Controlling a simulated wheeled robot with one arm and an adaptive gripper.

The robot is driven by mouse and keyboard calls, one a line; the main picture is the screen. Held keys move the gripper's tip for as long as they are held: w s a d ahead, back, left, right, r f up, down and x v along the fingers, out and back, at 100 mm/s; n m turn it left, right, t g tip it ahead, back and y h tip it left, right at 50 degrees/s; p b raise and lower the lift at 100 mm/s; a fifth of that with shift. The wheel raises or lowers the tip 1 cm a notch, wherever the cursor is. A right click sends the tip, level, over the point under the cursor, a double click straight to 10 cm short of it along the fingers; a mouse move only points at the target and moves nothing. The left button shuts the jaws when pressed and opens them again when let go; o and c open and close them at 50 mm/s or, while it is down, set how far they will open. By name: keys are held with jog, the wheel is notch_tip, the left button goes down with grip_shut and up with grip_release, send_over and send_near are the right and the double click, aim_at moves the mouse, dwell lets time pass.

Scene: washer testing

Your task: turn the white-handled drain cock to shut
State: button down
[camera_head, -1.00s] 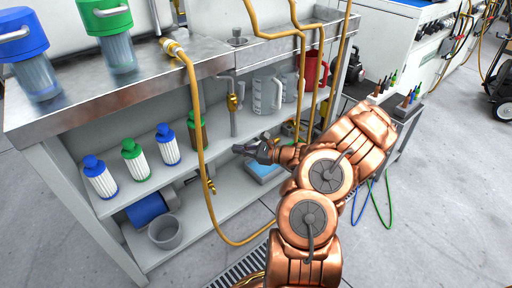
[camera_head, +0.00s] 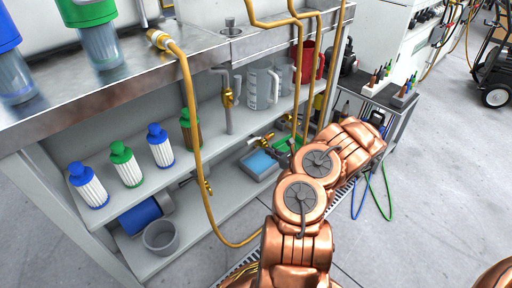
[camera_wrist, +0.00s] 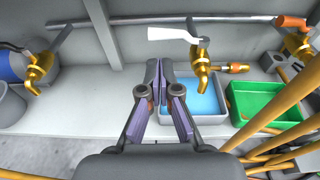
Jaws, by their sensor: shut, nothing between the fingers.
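The drain cock (camera_wrist: 201,68) is brass and sits on a pipe at the back of the lower shelf, right of centre in the wrist view. Its white handle (camera_wrist: 172,34) points left from the cock's top, roughly sideways in the picture. The cock also shows small in the head view (camera_head: 262,139). My gripper (camera_wrist: 160,66) is shut and empty, its fingertips below and left of the cock and appearing just short of the handle. No contact shows. In the head view my arm hides most of the gripper.
A grey tray with blue liquid (camera_wrist: 178,121) is under the cock, with a green tray (camera_wrist: 292,105) to its right. An orange-handled cock (camera_wrist: 291,31) stands at right, another brass cock (camera_wrist: 40,65) at left. Yellow pipes (camera_wrist: 284,118) cross the lower right.

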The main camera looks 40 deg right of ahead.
aim_at(252, 141)
jog(key=shift+w+f+b, duration=0.3)
jog(key=shift+w+b, duration=0.2)
jog(key=shift+w, duration=0.95)
jog(key=shift+w+f+b, duration=0.3)
jog(key=shift+w+b, duration=0.25)
jog(key=shift+w, duration=0.9)
jog(key=shift+w+f+b, duration=0.3)
jog(key=shift+w+b, duration=0.2)
jog(key=shift+w, duration=0.95)
jog(key=shift+d+r, duration=0.1)
jog(key=shift+r, duration=0.05)
